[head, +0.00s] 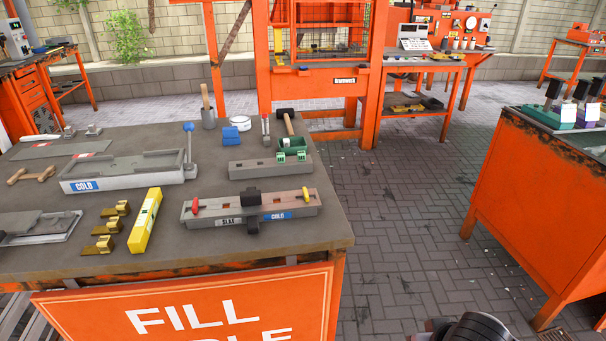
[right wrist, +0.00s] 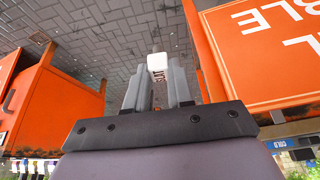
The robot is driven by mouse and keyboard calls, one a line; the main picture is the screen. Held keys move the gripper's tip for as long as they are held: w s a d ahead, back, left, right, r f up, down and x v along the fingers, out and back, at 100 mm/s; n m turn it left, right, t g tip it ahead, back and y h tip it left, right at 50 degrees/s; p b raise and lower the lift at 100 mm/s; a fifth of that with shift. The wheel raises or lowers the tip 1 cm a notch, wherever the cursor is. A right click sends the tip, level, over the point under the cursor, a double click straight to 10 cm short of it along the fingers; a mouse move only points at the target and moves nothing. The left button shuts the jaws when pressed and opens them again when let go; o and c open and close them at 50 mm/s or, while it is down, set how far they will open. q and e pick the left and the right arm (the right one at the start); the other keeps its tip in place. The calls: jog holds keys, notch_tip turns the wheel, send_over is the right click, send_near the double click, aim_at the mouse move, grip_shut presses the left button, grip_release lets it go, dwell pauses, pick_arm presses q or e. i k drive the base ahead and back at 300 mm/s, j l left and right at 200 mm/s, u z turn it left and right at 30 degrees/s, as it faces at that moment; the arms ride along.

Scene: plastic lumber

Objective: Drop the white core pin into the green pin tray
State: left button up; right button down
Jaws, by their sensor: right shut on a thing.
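The white core pin (right wrist: 156,62) is between the fingertips of my right gripper (right wrist: 159,78) in the right wrist view. The gripper is shut on it, and its white end sticks out past the fingers. The lower part of the pin is hidden between the fingers. The green pin tray (head: 292,145) sits at the back right of the workbench in the head view, behind the grey slotted block. My right gripper is away from the tray, over the paved floor by the orange bench. My left gripper is in neither view.
Another orange bench (head: 530,190) stands at right. Paved floor (head: 400,190) lies clear between them.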

aim_at(294, 150)
jog(key=l+z, duration=0.4)
jog(key=i+l+z, duration=0.35)
jog(key=l, duration=0.25)
jog(key=i+l+z, duration=0.35)
jog(key=i+l+u, duration=0.25)
jog(key=i+l, duration=0.35)
jog(key=i, duration=0.15)
jog(key=i+u, duration=0.25)
jog(key=u, duration=0.2)
jog(key=i+u, duration=0.2)
jog(key=u, duration=0.3)
jog(key=i+u, duration=0.25)
jog(key=u, duration=0.25)
jog(key=i+l+u, duration=0.15)
jog(key=u, duration=0.3)
jog(key=i+l+u, duration=0.2)
jog(key=u, duration=0.3)
jog(key=i+l+u, duration=0.2)
jog(key=u, duration=0.25)
jog(key=i+l+u, duration=0.1)
jog(key=l+u, duration=0.4)
jog(key=j, duration=0.1)
